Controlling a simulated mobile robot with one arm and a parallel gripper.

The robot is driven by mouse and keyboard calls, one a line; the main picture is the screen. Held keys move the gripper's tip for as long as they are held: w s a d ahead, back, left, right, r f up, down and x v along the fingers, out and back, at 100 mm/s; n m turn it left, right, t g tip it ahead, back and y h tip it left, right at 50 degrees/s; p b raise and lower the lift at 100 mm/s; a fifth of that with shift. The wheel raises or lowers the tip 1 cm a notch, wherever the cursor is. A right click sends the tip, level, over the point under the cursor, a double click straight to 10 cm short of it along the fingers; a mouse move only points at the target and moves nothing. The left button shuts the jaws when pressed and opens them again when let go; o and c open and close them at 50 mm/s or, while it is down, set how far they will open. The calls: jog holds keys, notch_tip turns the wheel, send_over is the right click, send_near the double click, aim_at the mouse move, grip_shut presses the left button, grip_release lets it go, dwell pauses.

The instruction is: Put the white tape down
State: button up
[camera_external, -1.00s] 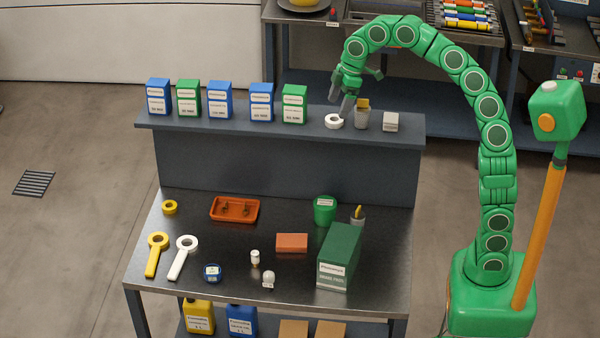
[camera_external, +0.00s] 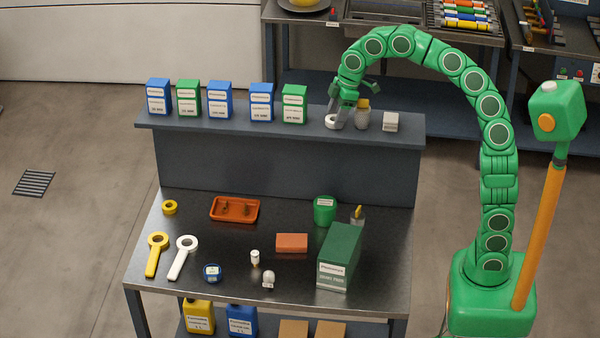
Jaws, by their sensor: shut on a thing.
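The white tape (camera_external: 330,122) is a small ring at the right part of the raised shelf (camera_external: 225,124). My gripper (camera_external: 338,120) points down at it, shut on its right side, and the fingers hide part of the ring. The tape appears at the shelf's surface; whether it touches the shelf or is slightly raised I cannot tell.
A grey cup with a yellow item (camera_external: 362,117) stands close to the right of my gripper, with a small grey box (camera_external: 390,122) beyond. A green-and-white box (camera_external: 294,104) stands to the left. The bench below holds an orange tray (camera_external: 234,220) and a yellow tape (camera_external: 169,207).

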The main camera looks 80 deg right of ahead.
jog(key=shift+c, duration=1)
notch_tip(320, 180, up, 10)
